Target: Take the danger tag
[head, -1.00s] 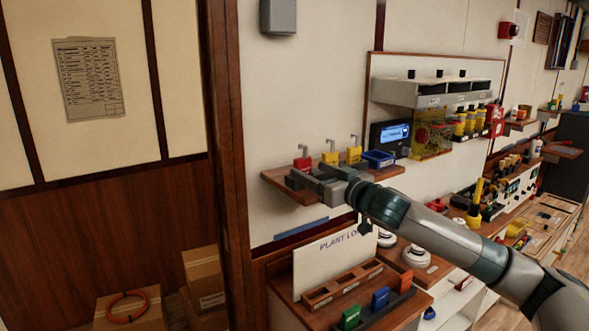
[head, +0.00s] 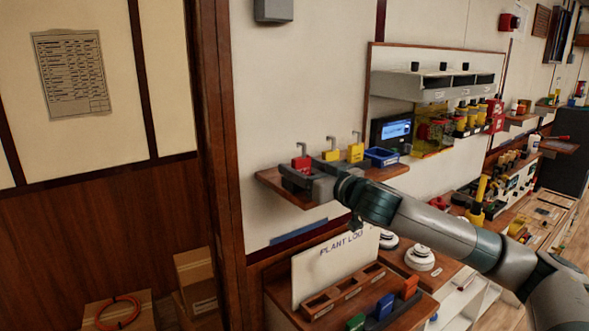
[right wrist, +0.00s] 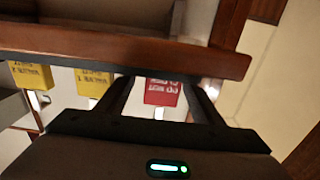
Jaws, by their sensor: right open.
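In the right wrist view, the red piece (right wrist: 162,92) carries white print, too blurred to read surely as a danger tag. My right gripper (head: 296,177) is at the shelf front, just before the red piece. In the right wrist view its open fingers (right wrist: 160,88) lie on either side of the red piece; contact cannot be told. Yellow printed pieces (right wrist: 94,82) are left of the fingers. My left gripper is not in view.
A blue tray (head: 381,157) sits at the shelf's right end. Below are a white board (head: 325,265) and a wooden rack (head: 345,290). The shelf edge (right wrist: 110,55) crosses the right wrist view close to the fingers. A door frame (head: 215,150) stands left.

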